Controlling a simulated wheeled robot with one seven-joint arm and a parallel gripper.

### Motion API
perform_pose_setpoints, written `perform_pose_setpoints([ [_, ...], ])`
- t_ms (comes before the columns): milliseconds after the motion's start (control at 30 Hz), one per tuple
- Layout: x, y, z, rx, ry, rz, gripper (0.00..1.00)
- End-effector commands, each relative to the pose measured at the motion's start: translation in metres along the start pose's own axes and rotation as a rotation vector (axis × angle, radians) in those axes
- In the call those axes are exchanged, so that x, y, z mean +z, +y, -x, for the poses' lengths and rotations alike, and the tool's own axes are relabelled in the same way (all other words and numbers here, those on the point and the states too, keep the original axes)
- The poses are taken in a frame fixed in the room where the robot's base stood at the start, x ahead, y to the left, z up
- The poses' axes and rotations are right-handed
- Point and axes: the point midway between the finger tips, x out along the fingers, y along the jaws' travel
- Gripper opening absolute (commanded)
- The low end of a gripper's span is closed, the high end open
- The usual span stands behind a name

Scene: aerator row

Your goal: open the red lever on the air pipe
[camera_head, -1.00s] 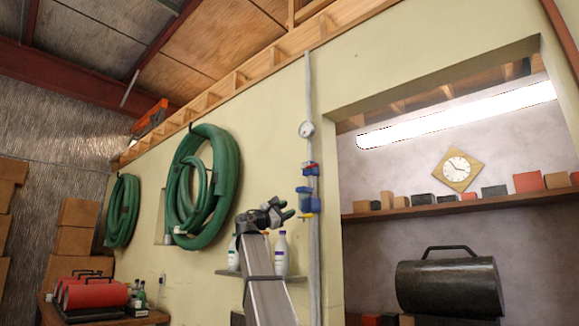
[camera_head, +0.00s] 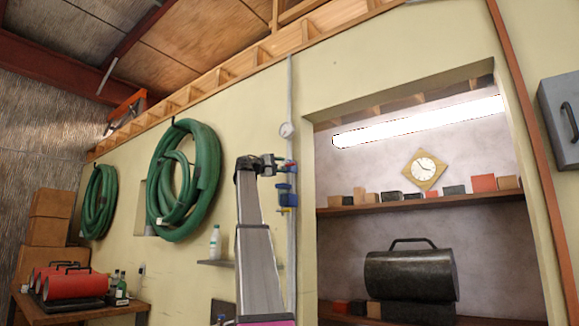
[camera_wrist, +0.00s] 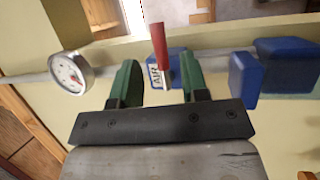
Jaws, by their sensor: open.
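The air pipe (camera_head: 291,98) runs upright on the wall; it lies across the wrist view (camera_wrist: 110,62). The red lever (camera_wrist: 158,44) sticks out from a blue valve (camera_wrist: 175,66) beside a white AIR label (camera_wrist: 155,80). My gripper (camera_wrist: 158,66) is open, one green finger on each side of the lever in the wrist view. I cannot tell whether either finger touches it. In the head view my gripper (camera_head: 280,163) is at the pipe, just above the blue units, and the lever is hard to make out there.
A round gauge (camera_head: 286,130) sits on the pipe above my gripper. Blue units (camera_head: 287,192) are on the pipe below. A shelf with a white bottle (camera_head: 215,242) is at left, green hoses (camera_head: 205,160) further left. An alcove with a black tank (camera_head: 412,275) opens at right.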

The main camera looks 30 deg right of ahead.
Motion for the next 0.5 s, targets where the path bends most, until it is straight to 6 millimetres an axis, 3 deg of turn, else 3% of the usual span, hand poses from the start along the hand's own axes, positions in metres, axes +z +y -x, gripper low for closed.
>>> perform_pose_setpoints([
  [200, -0.001, 0.000, -0.035, 0.000, -0.001, 0.001, 0.41],
  [500, -0.001, 0.000, -0.051, 0.000, 0.001, 0.001, 0.41],
])
